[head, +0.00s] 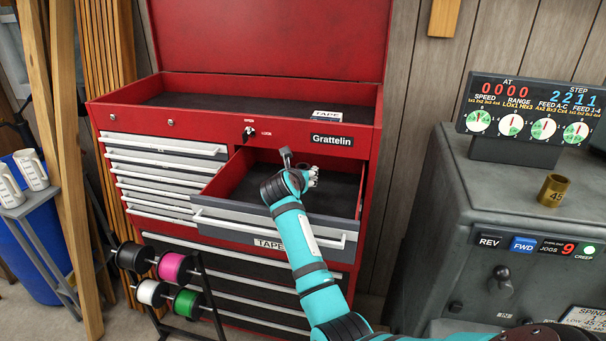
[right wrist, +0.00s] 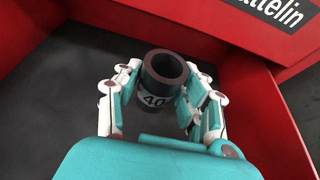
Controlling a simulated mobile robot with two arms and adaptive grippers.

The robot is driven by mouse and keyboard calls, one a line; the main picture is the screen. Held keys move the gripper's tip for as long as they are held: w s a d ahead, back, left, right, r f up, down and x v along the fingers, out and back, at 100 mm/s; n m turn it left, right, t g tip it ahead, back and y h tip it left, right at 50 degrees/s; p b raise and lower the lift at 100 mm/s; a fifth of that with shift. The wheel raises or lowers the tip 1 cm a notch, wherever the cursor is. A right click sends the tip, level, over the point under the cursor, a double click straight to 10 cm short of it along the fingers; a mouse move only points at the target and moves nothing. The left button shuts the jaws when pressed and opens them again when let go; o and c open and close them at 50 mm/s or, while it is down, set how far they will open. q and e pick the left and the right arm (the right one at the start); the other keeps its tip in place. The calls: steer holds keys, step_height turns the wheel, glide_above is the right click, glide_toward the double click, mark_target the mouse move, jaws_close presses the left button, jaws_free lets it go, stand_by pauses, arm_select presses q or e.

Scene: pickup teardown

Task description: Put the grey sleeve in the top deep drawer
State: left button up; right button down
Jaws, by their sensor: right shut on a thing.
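The grey sleeve (right wrist: 158,85), a dark hollow cylinder marked 40, is between the fingers of my right gripper (right wrist: 160,100) in the right wrist view. The gripper is shut on it, and its open end faces up toward the camera. In the head view my right gripper (head: 306,177) is over the open deep drawer (head: 344,190) of the red tool chest, and the sleeve is hidden or too small to make out there. The drawer's dark floor shows below the sleeve in the wrist view. My left gripper is not in view.
The red tool chest (head: 364,150) has shut narrow drawers (head: 160,165) at left and an open top tray. A brass sleeve marked 45 (head: 553,190) stands on the grey machine (head: 500,200) at right. A rack with several coloured spools (head: 174,267) stands at front left.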

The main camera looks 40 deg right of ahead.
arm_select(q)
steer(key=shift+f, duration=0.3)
arm_select(e)
steer(key=shift+f, duration=0.2)
steer(key=c, duration=1)
jaws_free()
steer(key=shift+c, duration=0.2)
steer(key=o, duration=0.3)
steer(key=shift+r+p, duration=0.35)
steer(key=shift+r, duration=0.2)
steer(key=shift+s+a+r, duration=0.1)
steer(key=shift+s+a, duration=0.05)
steer(key=shift+a, duration=0.05)
arm_select(q)
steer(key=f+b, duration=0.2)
steer(key=b, duration=0.1)
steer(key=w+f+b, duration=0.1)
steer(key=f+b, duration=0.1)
steer(key=b, duration=0.1)
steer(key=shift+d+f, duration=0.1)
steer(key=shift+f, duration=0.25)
arm_select(e)
steer(key=v, duration=1.1)
steer(key=shift+s+a, duration=0.15)
steer(key=shift+s, duration=0.1)
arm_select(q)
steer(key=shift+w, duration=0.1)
arm_select(e)
steer(key=shift+r, duration=0.15)
